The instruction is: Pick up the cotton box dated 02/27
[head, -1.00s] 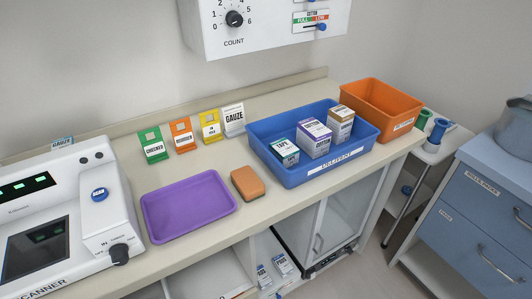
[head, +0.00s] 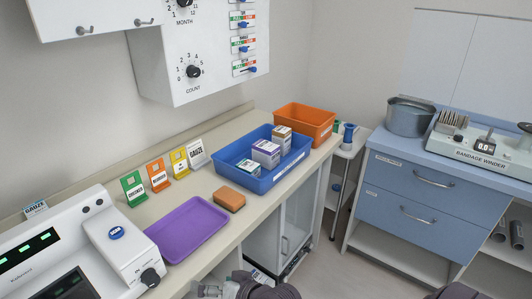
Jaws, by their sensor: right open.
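A white and purple box (head: 265,152), whose label reads like COTTON in the earlier view, stands in the middle of the blue delivery bin (head: 262,187) on the counter. A green and white tape box (head: 249,167) stands on its near left, and a brown and white box (head: 281,137) on its far right. No date is readable on any box. My right gripper (head: 213,289) is open at the bottom edge, partly cut off, low in front of the counter and well apart from the boxes. My left gripper is not in view.
An orange bin (head: 305,122) stands behind the blue bin. A brown sponge-like block (head: 230,199) and a purple tray (head: 187,231) lie left of it. The scanner (head: 75,250) fills the left counter. Blue drawers (head: 420,190) stand at right, with open floor between.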

